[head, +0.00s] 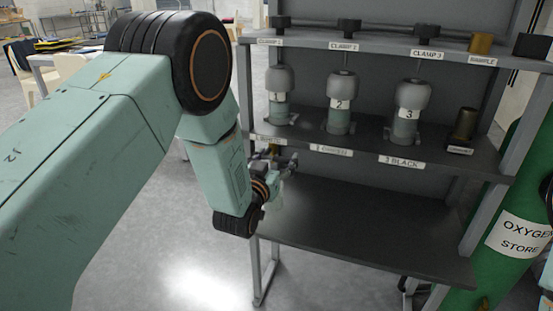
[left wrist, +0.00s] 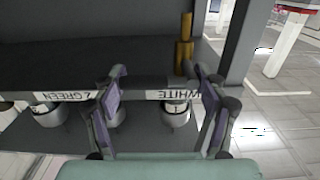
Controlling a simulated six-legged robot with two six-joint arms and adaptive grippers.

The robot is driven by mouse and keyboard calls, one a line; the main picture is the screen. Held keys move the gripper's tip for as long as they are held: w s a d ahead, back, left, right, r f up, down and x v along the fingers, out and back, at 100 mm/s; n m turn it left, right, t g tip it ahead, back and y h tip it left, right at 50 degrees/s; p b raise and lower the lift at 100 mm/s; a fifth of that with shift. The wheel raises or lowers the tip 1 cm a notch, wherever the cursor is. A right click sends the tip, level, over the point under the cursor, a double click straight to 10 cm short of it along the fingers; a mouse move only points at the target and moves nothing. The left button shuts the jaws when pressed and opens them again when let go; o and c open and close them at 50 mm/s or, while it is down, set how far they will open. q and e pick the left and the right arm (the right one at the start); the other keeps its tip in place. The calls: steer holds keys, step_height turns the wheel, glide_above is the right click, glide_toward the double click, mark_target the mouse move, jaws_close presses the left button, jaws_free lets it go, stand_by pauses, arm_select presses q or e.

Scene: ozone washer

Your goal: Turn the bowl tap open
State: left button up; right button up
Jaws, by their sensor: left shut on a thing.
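My left gripper (head: 284,163) is at the front left of the shelf rack, just below the label under bottle 1. In the left wrist view its two fingers (left wrist: 160,85) stand apart, one on each side of the WHITE label (left wrist: 177,94). It is shut on what seems to be the bowl tap, but the fingers and wrist mostly hide the tap. A brass upright part (left wrist: 185,50) stands by one fingertip. Bottle 1 (head: 279,97) sits on the shelf above the gripper. My right gripper is not in view.
Bottle 2 (head: 340,102) and bottle 3 (head: 407,112) stand along the middle shelf (head: 375,140), under labelled clamps. A brass cylinder (head: 463,128) is at its right. The lower shelf (head: 350,222) is bare. A green oxygen tank (head: 505,265) stands at the right.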

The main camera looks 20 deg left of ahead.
arm_select(q)
steer(key=shift+d, duration=0.1)
steer(key=c, duration=0.5)
steer(key=shift+f, duration=0.1)
steer(key=m, duration=0.2)
steer(key=f+m+p, duration=0.1)
steer(key=shift+m, duration=0.4)
steer(key=m, duration=0.2)
steer(key=f+m, duration=0.1)
steer(key=shift+a+m+p, duration=0.25)
steer(key=shift+m+p, duration=0.05)
steer(key=shift+p, duration=0.1)
steer(key=shift+s+a+f+m+p, duration=0.1)
steer(key=shift+a+f+m+p, duration=0.25)
steer(key=shift+m, duration=1.4)
steer(key=shift+w+a+f+m+p, duration=0.15)
steer(key=shift+a+m+p, duration=0.4)
steer(key=shift+m, duration=1.25)
steer(key=shift+s+a+f+m+p, duration=0.15)
steer(key=shift+a+f+m+p, duration=0.3)
steer(key=shift+m, duration=1.3)
steer(key=shift+r, duration=0.1)
